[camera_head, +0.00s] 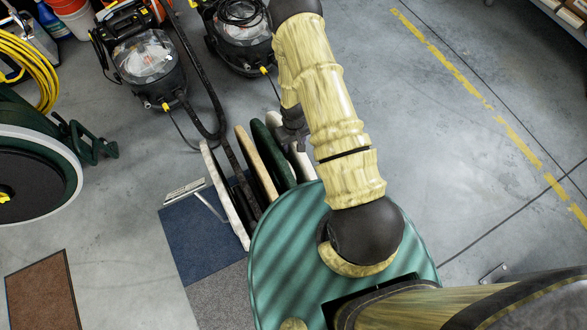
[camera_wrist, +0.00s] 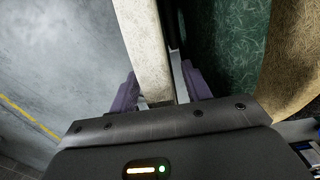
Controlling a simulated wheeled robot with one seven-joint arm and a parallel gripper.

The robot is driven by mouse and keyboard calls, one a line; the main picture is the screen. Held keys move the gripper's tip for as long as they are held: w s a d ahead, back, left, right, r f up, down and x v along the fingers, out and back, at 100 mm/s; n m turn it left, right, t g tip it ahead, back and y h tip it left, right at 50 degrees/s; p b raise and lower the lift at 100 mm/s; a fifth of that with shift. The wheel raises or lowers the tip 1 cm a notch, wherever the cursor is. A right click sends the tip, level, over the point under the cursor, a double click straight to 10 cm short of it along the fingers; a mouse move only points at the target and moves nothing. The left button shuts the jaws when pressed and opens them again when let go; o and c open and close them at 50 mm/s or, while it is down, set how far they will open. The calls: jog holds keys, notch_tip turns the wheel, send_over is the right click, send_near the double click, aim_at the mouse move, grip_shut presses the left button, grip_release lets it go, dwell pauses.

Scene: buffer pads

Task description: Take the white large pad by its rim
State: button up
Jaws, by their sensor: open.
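A white pad (camera_head: 301,162) stands on edge at the right end of a row of pads in the head view, partly hidden by my arm. In the wrist view its pale rim (camera_wrist: 148,45) runs down between the two fingers of my gripper (camera_wrist: 160,92). The gripper is open, with one finger on each side of the rim; whether either finger touches it I cannot tell. In the head view my gripper (camera_head: 292,136) is over the far end of this pad. A second white pad (camera_head: 225,198) stands at the row's left end.
A green pad (camera_head: 273,150) and a tan pad (camera_head: 257,163) stand close beside the white one. In the wrist view the green pad (camera_wrist: 232,45) is right of the gripper. Vacuum machines (camera_head: 148,65) stand behind the row. Floor to the right is clear.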

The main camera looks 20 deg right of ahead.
jog(key=shift+c, duration=0.2)
grip_shut()
notch_tip(320, 180, up, 18)
jog(key=p, duration=0.2)
dwell(0.3)
dwell(0.5)
